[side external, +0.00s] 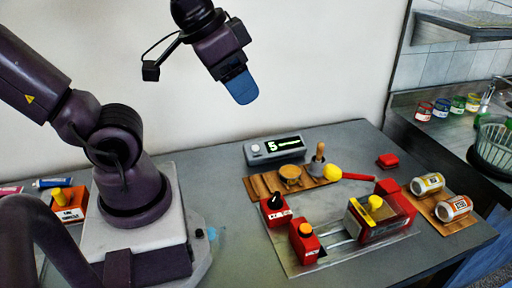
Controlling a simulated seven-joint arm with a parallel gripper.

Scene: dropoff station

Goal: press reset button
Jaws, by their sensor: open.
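Several boxes carry knobs or buttons, and their labels are too small to read, so I cannot tell which is the reset button. An orange-red box (70,214) with a yellow button (59,197) stands at the far left, beside my base.
A grey display unit (274,148) reads 5. A red and clear box (379,219) with a yellow knob sits on metal rails. A red-handled yellow tool (345,174) lies behind. A counter with jars stands right.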

